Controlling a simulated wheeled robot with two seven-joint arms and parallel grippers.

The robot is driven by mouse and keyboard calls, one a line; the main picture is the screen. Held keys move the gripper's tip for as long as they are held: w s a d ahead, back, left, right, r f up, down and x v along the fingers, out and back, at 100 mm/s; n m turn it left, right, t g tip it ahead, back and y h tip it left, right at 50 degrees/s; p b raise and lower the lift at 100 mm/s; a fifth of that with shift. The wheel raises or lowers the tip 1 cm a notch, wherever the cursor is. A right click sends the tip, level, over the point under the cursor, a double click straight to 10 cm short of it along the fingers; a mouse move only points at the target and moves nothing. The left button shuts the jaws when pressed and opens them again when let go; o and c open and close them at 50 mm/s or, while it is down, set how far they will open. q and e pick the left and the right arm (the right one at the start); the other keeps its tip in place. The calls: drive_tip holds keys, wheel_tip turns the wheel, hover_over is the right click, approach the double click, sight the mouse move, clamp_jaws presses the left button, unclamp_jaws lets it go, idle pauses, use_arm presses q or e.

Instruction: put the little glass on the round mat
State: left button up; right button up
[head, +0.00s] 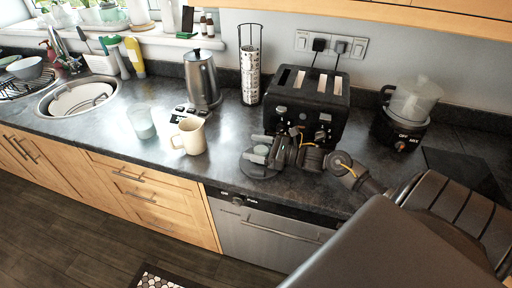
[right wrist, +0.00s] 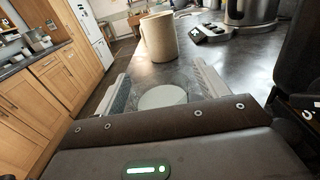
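The round mat (head: 247,171) is a dark disc on the counter in front of the toaster. My right gripper (head: 260,151) is low over it, coming in from the right. A small pale shape, which looks like the little glass (head: 257,160), is between its fingers and over the mat, partly hidden by them. In the right wrist view a pale round disc (right wrist: 162,97), likely its top, lies between the two spread fingers, with gaps at both sides. Whether its base touches the mat is hidden. My left gripper is out of view.
A cream mug (head: 189,137) and a larger tumbler (head: 141,122) stand to the left. The kettle (head: 201,80), a tall wire holder (head: 250,75) and the black toaster (head: 307,100) stand behind. The counter's front edge is close.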

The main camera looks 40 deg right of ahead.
drive_tip(key=shift+r, duration=0.15)
drive_tip(key=shift+s+d, duration=0.15)
drive_tip(key=shift+s, duration=0.05)
drive_tip(key=b+v, duration=0.3)
drive_tip(key=v, duration=0.7)
drive_tip(key=shift+s+d, duration=0.1)
drive_tip(key=shift+s, duration=0.1)
drive_tip(key=shift+s+d, duration=0.3)
drive_tip(key=shift+s, duration=0.15)
